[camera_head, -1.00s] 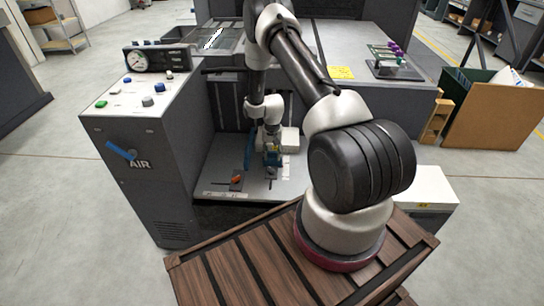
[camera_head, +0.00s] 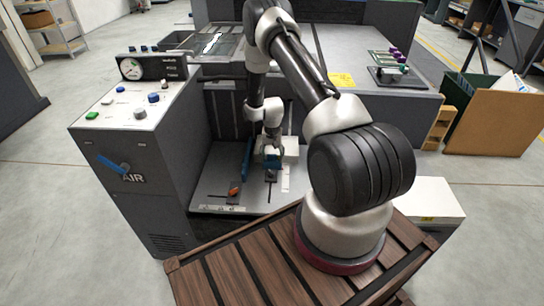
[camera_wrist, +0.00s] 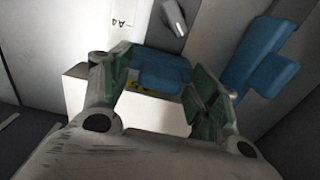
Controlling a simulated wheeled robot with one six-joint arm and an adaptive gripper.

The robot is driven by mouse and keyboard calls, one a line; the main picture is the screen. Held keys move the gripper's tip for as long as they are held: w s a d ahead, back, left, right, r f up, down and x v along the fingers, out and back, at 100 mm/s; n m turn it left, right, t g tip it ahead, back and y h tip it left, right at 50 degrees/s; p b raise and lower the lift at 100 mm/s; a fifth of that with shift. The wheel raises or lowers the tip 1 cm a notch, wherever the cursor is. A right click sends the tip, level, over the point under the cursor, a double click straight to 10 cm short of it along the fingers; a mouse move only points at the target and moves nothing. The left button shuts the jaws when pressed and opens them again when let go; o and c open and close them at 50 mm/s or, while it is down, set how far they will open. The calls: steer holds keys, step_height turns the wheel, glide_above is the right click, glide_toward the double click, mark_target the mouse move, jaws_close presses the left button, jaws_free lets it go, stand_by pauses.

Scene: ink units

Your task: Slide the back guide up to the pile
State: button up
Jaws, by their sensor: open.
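The back guide seems to be the small blue block (camera_head: 272,161) at the near side of the white pile (camera_head: 291,147), above a dark slot in the tray. My gripper (camera_head: 273,146) is low over this block. In the wrist view my gripper (camera_wrist: 156,66) is open, with one finger on each side of the blue block (camera_wrist: 160,72). The white pile (camera_wrist: 150,112) shows below the block, between the fingers. I cannot tell whether the fingers touch the block, or whether the block touches the pile.
A taller blue guide (camera_head: 246,160) stands left of the pile, and it shows at right in the wrist view (camera_wrist: 262,62). An orange knob (camera_head: 234,190) sits at the tray's front left. A grey control cabinet (camera_head: 150,180) with gauge and buttons stands left. A grey knob (camera_wrist: 174,17) is close by.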

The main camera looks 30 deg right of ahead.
steer(key=shift+r, duration=0.1)
step_height(320, 180, up, 12)
stand_by(0.5)
